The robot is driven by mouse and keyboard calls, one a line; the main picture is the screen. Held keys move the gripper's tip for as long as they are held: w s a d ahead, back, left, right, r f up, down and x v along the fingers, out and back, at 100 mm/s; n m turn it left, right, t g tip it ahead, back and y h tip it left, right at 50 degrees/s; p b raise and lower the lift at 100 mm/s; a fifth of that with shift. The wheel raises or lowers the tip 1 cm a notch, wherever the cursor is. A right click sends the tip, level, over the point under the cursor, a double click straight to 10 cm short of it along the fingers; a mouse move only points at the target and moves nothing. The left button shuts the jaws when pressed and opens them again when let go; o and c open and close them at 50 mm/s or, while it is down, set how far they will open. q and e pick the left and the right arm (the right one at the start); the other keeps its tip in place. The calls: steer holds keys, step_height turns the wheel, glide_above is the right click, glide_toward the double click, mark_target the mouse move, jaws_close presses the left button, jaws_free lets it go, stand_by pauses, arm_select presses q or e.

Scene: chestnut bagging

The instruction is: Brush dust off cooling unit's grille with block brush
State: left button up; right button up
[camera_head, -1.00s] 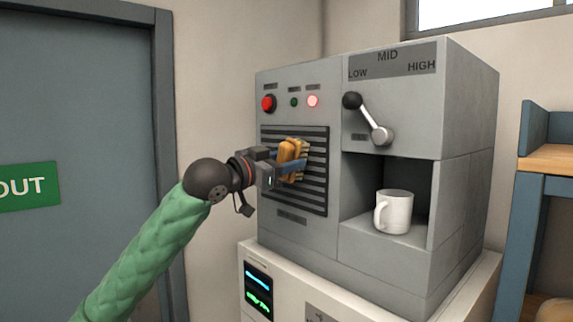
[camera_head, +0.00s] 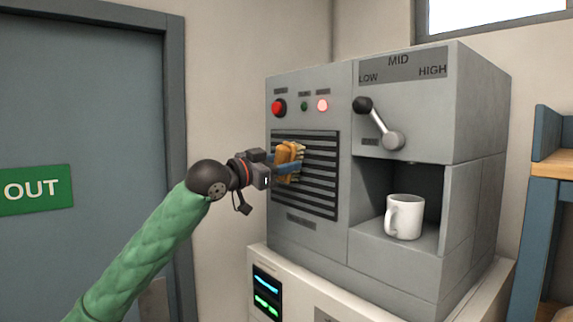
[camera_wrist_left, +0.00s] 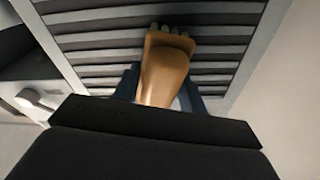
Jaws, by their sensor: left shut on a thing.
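The cooling unit (camera_head: 300,235) is a grey box with a dark slatted grille (camera_head: 318,180) on the left of its front. My left gripper (camera_head: 283,167) is shut on a tan block brush (camera_head: 290,152), its bristles turned toward the grille's left part. In the left wrist view the brush (camera_wrist_left: 164,70) is between the blue fingers, in front of the slats (camera_wrist_left: 95,45). Whether the bristles touch the slats I cannot tell. No separate dust can be made out. My right gripper is not in view.
A white mug (camera_head: 404,217) stands in the unit's open recess at right. A lever (camera_head: 380,125) sticks out above it. Red button (camera_head: 279,108) and lamps are above the grille. A blue shelf frame (camera_head: 545,190) stands at far right, a grey door (camera_head: 85,110) at left.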

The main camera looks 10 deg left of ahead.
arm_select(q)
steer(key=w+a, duration=0.4)
steer(key=a, duration=0.1)
stand_by(0.8)
steer(key=shift+a, duration=0.1)
steer(key=b+v, duration=0.1)
steer(key=v, duration=0.5)
steer(key=shift+r, duration=0.35)
steer(key=shift+s+b, duration=0.15)
steer(key=shift+b, duration=0.2)
